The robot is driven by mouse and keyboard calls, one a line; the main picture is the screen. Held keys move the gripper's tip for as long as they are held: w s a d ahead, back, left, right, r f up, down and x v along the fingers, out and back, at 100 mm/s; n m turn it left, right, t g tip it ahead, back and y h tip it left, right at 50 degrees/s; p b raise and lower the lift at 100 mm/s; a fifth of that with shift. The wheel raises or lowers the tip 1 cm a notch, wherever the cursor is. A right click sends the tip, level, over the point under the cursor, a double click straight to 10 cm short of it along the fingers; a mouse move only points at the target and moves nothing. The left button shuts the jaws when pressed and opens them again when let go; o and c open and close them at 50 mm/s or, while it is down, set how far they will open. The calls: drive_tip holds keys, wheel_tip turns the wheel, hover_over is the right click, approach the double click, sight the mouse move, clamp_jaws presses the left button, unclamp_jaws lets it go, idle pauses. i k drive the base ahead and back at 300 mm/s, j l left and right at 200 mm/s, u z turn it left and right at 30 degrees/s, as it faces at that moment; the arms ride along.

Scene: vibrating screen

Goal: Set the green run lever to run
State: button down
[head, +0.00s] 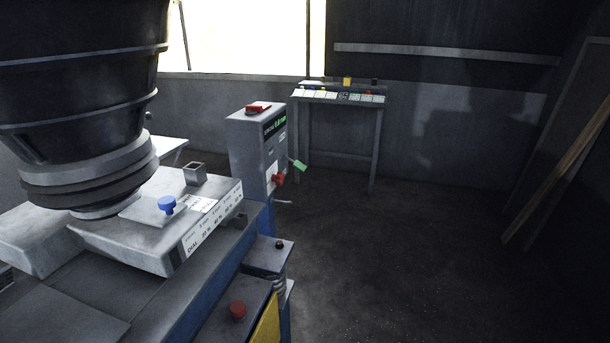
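The green run lever (299,165) sticks out from the right side of a grey control box (258,148), pointing right and slightly down. The box carries a dark panel with green markings (275,124), a red piece on top (258,107) and a red knob (278,179) below and left of the lever. The labels around the lever are too small to read. My gripper is not in this view.
A grey machine with a blue frame and a blue knob (166,204) fills the left, under a dark hopper (80,75). A bench (339,97) with small items stands behind. Planks (560,150) lean at far right. The floor (400,255) right of the machine is clear.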

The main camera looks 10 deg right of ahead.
sight(296, 164)
drive_tip(key=i+l+u, duration=0.15)
drive_tip(key=i+l, duration=0.75)
drive_tip(key=i+l+u, duration=0.1)
drive_tip(key=i+l, duration=0.8)
drive_tip(key=l, duration=0.15)
